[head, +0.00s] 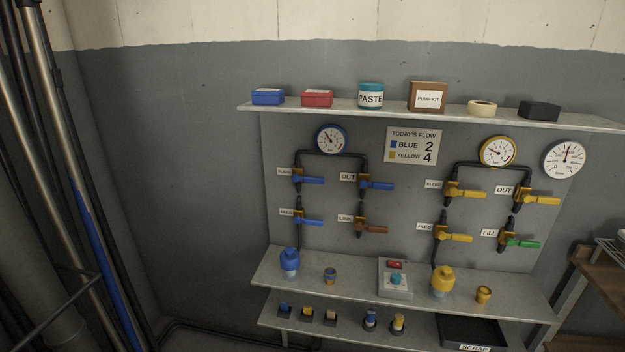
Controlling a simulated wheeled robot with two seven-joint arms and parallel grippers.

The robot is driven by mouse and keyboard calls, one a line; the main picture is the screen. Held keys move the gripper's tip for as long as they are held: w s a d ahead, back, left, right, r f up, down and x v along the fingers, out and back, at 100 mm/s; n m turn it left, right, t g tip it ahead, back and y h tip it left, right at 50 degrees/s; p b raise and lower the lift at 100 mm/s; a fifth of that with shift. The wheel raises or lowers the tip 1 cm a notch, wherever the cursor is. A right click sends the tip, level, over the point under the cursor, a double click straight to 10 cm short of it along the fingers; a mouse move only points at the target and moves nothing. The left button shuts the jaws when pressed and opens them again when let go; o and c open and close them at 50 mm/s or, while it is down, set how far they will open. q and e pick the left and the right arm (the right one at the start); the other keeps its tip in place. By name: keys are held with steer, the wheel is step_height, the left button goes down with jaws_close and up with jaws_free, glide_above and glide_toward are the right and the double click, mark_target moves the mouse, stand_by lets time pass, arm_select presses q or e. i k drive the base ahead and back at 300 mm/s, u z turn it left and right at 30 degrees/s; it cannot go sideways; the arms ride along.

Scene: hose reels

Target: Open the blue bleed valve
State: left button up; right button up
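The blue bleed valve (312,180) is at the upper left of the grey panel, beside a small label that appears to read BLEED (284,171). Its blue lever points to the right, roughly level, across the upright black pipe. A blue-rimmed gauge (332,140) is above it, joined by the black piping. The blue OUT valve (377,186) is to its right, and another blue-levered valve (309,220) is below it. Their levers also point right. Neither of my grippers is in view.
A brown-levered valve (372,229) is at the lower right of the blue group. Yellow-levered valves (463,193) and a green-levered one (521,243) are further right. An upper shelf (440,114) and a lower shelf (350,281) stick out above and below the valves.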

mark_target(296, 177)
steer(key=z, duration=0.45)
steer(key=i, duration=1.25)
steer(key=z, duration=0.6)
